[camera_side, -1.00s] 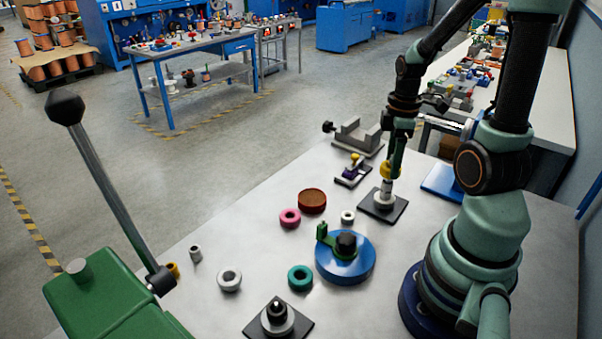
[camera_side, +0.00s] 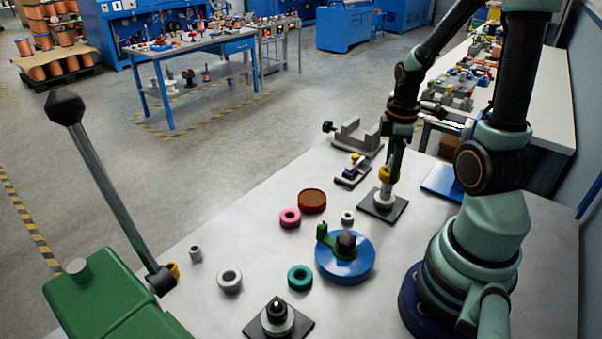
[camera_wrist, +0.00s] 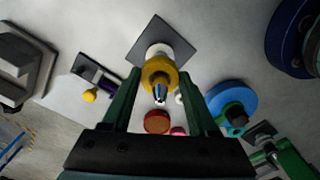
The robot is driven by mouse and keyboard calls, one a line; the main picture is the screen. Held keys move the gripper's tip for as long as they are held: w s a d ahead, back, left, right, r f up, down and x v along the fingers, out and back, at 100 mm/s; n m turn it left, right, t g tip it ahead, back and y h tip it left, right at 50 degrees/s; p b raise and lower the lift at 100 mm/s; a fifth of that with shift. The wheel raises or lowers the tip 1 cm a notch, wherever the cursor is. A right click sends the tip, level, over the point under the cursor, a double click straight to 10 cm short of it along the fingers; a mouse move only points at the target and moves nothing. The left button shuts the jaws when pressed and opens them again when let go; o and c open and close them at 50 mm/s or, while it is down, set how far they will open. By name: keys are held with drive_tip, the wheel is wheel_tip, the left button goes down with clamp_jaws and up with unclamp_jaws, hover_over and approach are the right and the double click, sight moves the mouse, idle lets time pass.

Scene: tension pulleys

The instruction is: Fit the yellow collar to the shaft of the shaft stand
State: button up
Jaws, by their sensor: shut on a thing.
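The shaft stand has a dark square base plate (camera_side: 375,208) and a pale round hub (camera_side: 384,195) under its upright shaft. The yellow collar (camera_side: 385,174) is around the shaft, just above the hub. In the wrist view the metal shaft tip (camera_wrist: 160,94) pokes out through the collar (camera_wrist: 158,72), and the base plate (camera_wrist: 150,32) lies beyond. My gripper (camera_side: 387,170) points down over the stand, and its fingers (camera_wrist: 159,76) are shut on the collar from both sides. I cannot tell whether the collar touches the hub.
A small clamp with a yellow knob (camera_side: 354,169) and a grey vise (camera_side: 357,137) stand behind the stand. A blue disc with a green arm (camera_side: 345,262), a brown disc (camera_side: 312,201), several loose rings and a second shaft stand (camera_side: 278,321) are nearer the camera.

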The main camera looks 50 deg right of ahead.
drive_tip(key=shift+f, duration=0.4)
drive_tip(key=o, duration=1.4)
wheel_tip(320, 180, up, 12)
drive_tip(key=shift+r, duration=0.1)
